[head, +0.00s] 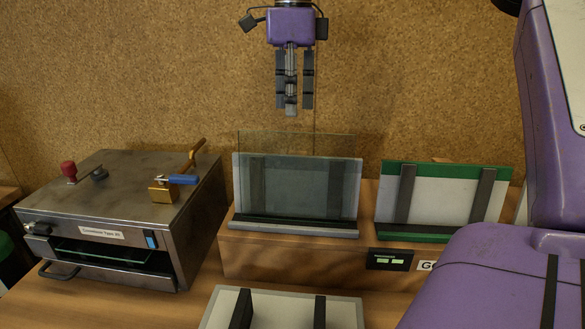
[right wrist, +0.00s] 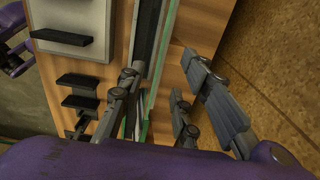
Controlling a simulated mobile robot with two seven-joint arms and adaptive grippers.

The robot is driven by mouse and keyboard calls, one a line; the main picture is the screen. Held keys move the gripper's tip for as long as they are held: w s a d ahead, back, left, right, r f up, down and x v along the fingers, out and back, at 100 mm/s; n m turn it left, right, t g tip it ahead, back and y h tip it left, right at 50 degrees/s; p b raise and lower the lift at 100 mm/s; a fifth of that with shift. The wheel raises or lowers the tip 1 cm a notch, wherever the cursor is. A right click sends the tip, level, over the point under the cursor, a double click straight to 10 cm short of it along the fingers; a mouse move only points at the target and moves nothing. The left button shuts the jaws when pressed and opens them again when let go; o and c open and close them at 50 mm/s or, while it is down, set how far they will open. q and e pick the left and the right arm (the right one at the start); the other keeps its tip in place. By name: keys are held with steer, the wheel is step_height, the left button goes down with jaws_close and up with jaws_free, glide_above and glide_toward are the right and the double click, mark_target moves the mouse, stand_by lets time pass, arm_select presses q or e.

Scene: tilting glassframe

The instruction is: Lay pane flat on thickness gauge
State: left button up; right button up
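A clear glass pane (head: 295,146) stands leaning in the grey slotted rack (head: 290,230) on a wooden block. My right gripper (head: 293,110) hangs above the pane's top edge, its fingers pointing down. In the right wrist view its fingers (right wrist: 165,95) are spread apart, with a thin greenish edge showing between them; contact with the pane cannot be told. Which fixture is the thickness gauge is not clear; a small lit display (head: 390,260) is on the block's front, and a pale plate with dark bars (head: 285,309) lies in front.
A metal box (head: 125,190) with a lever and an open front slot stands at left. A green-edged white tilted rack (head: 440,200) stands to the right of the pane. My purple arm fills the right side. A cork wall is behind.

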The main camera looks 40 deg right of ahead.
mark_target(296, 134)
steer(key=shift+f, duration=0.5)
steer(key=shift+s+a+f+p, duration=0.1)
steer(key=shift+s+f+p, duration=0.05)
steer(key=shift+f, duration=0.3)
steer(key=shift+s+a+f+p, duration=0.1)
steer(key=shift+s+f+p, duration=0.05)
steer(key=shift+f, duration=0.25)
steer(key=f, duration=0.2)
steer(key=f+p, duration=0.1)
steer(key=f, duration=0.1)
steer(key=shift+s+d+f, duration=0.15)
steer(key=shift+d+f, duration=0.05)
steer(key=shift+f, duration=0.2)
jaws_close()
